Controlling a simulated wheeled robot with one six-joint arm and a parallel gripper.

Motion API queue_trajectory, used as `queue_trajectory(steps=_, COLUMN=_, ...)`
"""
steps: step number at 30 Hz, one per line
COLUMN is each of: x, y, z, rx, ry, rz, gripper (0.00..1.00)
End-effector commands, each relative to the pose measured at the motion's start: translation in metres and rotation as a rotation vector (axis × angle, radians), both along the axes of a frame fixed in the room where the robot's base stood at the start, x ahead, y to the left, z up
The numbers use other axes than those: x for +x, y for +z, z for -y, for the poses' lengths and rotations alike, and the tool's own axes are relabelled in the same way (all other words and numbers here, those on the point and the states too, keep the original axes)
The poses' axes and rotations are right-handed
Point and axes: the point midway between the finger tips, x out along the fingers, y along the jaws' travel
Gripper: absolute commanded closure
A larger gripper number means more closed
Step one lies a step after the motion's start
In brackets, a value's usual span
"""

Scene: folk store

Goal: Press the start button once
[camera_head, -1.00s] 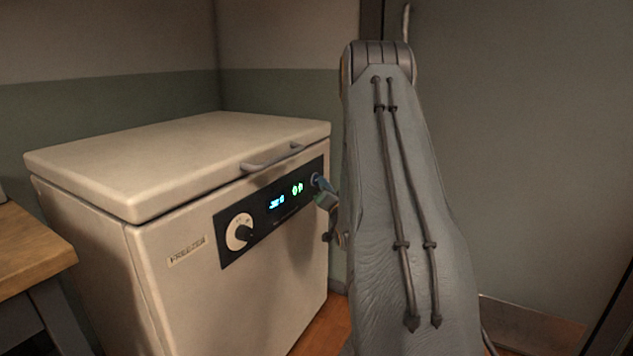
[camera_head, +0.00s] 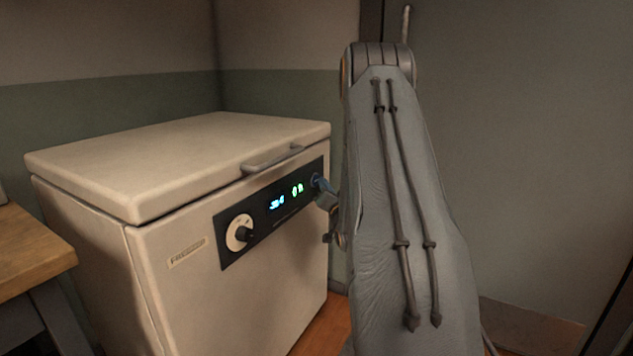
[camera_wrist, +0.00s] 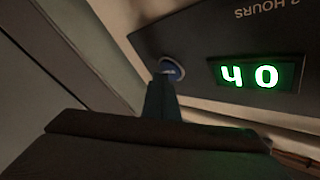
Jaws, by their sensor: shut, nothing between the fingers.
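The white chest freezer (camera_head: 225,285) stands left of my arm, with a black control panel (camera_head: 258,250) on its front.
A dial (camera_head: 240,233) and a blue-lit display (camera_head: 277,203) are on the panel. The lid handle (camera_head: 271,159) juts out above it. A wooden table (camera_head: 30,245) stands at left and a grey door (camera_head: 510,150) at right.

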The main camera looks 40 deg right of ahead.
Motion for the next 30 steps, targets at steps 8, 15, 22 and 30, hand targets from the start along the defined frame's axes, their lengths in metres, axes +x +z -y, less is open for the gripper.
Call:
queue_trajectory(steps=8, x=-0.009, y=0.0, z=0.004, rx=0.0, ry=0.0, rz=0.0, gripper=1.0)
queue_trajectory(steps=15, x=-0.01, y=0.0, z=0.004, rx=0.0, ry=-0.001, rz=-0.001, gripper=1.0)
queue_trajectory(steps=22, x=-0.022, y=0.001, z=0.01, rx=0.001, ry=-0.004, rz=-0.001, gripper=1.0)
queue_trajectory(steps=30, x=-0.044, y=0.0, z=0.019, rx=0.001, ry=-0.003, rz=-0.002, gripper=1.0)
